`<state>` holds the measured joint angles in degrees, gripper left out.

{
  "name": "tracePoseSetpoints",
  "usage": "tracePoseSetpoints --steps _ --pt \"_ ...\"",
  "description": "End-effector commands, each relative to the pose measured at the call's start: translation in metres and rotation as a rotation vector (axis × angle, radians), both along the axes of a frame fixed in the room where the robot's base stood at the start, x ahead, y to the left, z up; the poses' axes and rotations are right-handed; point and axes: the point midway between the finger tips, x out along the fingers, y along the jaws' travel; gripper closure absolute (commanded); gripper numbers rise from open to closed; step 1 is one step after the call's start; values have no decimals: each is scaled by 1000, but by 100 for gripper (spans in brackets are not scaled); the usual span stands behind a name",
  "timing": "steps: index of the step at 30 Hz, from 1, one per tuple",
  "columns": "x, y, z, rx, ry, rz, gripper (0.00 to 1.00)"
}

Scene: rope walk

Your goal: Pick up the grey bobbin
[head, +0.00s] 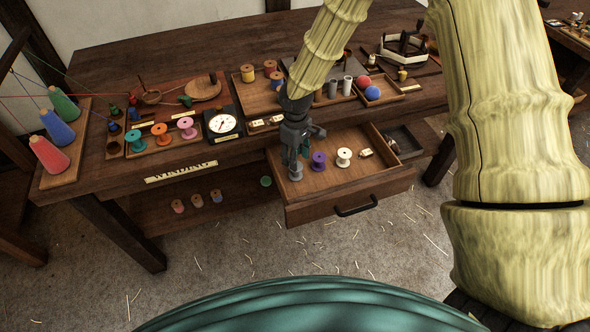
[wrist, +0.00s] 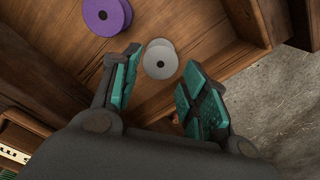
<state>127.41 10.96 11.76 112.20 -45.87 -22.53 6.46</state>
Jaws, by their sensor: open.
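The grey bobbin (wrist: 160,62) stands on end in the open drawer (wrist: 220,25), seen from above with its dark centre hole. In the wrist view it lies just beyond and between the fingertips of my gripper (wrist: 165,78), which is open and empty. In the head view my gripper (head: 298,160) points down over the left part of the drawer (head: 335,203).
A purple bobbin (head: 319,161) stands close right of my gripper, also in the wrist view (wrist: 106,15). A cream bobbin (head: 343,157) and a small labelled piece (head: 366,152) are farther right. The drawer walls surround them. A dial (head: 222,124) sits on the bench above.

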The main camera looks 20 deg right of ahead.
Motion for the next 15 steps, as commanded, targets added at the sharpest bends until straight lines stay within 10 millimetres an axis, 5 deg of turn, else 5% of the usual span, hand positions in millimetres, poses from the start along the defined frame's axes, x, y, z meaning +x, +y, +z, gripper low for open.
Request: tracePoseSetpoints --steps 15 --pt "-1 0 -42 -1 3 1 56"
